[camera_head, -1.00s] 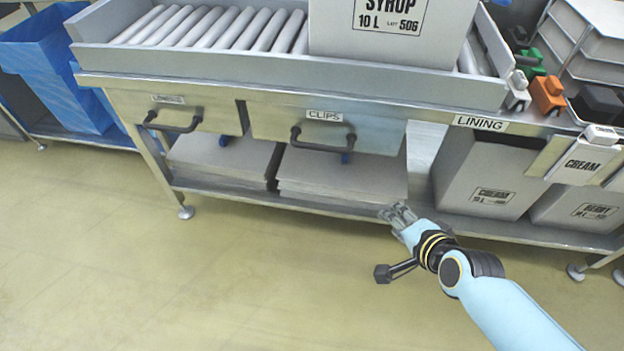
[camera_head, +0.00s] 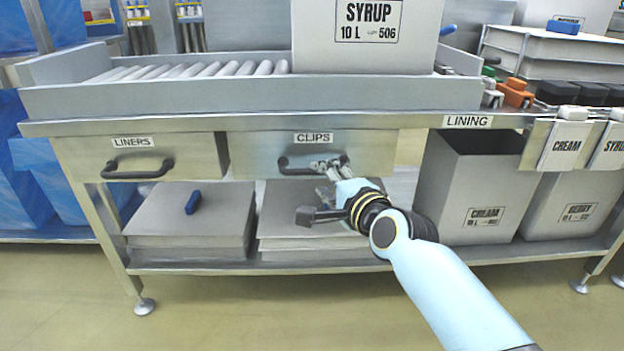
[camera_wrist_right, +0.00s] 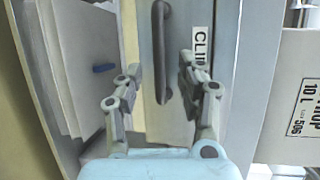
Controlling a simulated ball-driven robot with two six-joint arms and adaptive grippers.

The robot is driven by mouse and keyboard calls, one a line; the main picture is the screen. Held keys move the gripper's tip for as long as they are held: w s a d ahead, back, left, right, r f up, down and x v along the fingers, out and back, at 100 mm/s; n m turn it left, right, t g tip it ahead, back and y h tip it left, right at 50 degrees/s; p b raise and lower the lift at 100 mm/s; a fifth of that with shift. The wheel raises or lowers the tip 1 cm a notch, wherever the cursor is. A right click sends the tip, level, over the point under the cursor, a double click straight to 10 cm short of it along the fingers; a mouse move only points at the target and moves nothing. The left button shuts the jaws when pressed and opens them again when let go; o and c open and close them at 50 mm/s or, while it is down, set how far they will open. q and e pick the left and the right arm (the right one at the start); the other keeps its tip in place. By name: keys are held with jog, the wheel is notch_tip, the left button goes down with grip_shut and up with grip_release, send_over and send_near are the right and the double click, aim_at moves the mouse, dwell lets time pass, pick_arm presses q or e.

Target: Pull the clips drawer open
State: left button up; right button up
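The clips drawer (camera_head: 262,158) is a grey metal front under the bench top, labelled CLIPS, and looks shut. Its dark bar handle (camera_head: 290,168) runs across the front; it also shows in the right wrist view (camera_wrist_right: 160,40). My right gripper (camera_head: 328,165) is at the right part of the handle. In the right wrist view my right gripper (camera_wrist_right: 158,80) has its fingers apart, one on each side of the handle's end, with gaps visible between fingers and bar. My left gripper is not in view.
The liners drawer (camera_head: 135,155) is to the left. Stacked grey sheets (camera_head: 190,225) lie on the lower shelf. A cream box (camera_head: 475,195) stands at the right under the bench. A syrup box (camera_head: 365,40) stands on the roller conveyor (camera_head: 190,70).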

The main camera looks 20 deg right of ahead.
aim_at(315, 174)
jog(key=x, duration=0.2)
jog(key=b+x, duration=0.1)
jog(key=x, duration=0.1)
jog(key=shift+w+f, duration=0.3)
jog(key=shift+w, duration=0.05)
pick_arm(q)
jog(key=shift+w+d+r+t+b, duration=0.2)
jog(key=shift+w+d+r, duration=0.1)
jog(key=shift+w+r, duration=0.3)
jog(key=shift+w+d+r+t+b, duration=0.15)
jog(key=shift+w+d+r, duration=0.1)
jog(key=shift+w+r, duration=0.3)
pick_arm(e)
jog(key=shift+w+a, duration=0.1)
jog(key=shift+w, duration=0.5)
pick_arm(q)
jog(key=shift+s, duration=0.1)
pick_arm(e)
grip_shut()
